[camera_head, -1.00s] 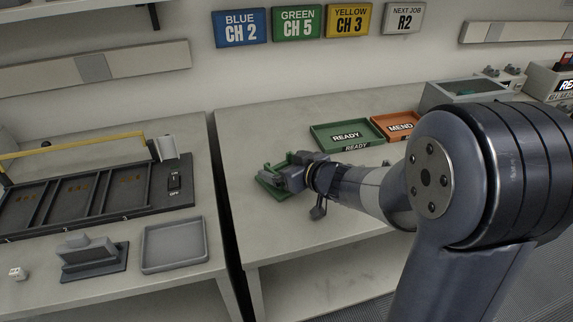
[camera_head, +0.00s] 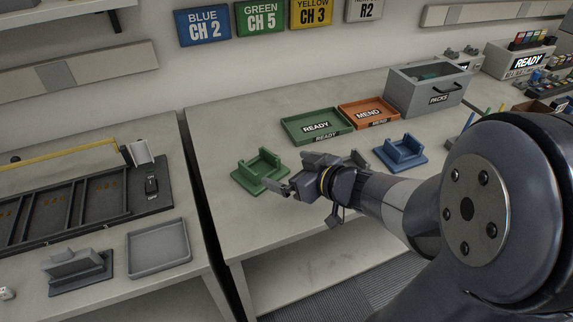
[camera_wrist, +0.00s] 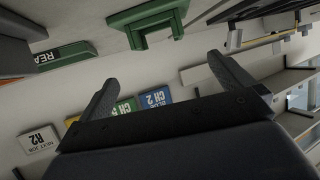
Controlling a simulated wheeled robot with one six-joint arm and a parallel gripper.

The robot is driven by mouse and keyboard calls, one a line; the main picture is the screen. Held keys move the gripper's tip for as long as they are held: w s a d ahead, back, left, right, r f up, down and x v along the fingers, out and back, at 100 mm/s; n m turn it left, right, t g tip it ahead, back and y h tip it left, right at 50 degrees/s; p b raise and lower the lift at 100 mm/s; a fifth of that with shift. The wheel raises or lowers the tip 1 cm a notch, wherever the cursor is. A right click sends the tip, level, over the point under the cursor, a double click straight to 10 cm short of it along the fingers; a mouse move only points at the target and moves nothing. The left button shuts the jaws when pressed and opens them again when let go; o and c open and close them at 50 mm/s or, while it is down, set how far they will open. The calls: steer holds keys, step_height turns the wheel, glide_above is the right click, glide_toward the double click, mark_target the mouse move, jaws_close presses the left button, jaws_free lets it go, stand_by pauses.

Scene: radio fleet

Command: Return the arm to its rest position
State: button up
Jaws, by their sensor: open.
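My gripper (camera_head: 281,188) is open and empty. In the head view it is above the table, just to the right of the green cradle (camera_head: 262,180), with a finger close to the cradle's right edge. I cannot tell whether they touch. My arm comes in from the lower right. In the wrist view my two fingers (camera_wrist: 160,83) stand apart with nothing between them. The green cradle also shows at the top of the wrist view (camera_wrist: 148,18), beyond the fingers and apart from them in the picture.
A blue cradle (camera_head: 400,153) stands to the right of my gripper. The green READY tray (camera_head: 290,128), orange MEND tray (camera_head: 362,107) and grey PACKS bin (camera_head: 420,112) stand behind. A gap separates the left table, with its grey tray (camera_head: 160,262) and black rack (camera_head: 124,210).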

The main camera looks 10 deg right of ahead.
mark_target(260, 171)
steer(key=shift+w, duration=0.1)
steer(key=b+x, duration=0.1)
steer(key=x, duration=0.3)
steer(key=b+x, duration=0.2)
steer(key=x, duration=0.2)
steer(key=f+b+x, duration=0.1)
steer(key=x, duration=0.3)
steer(key=shift+a+b, duration=0.1)
steer(key=shift+b, duration=0.2)
steer(key=shift+r+p, duration=1.1)
steer(key=shift+r, duration=0.65)
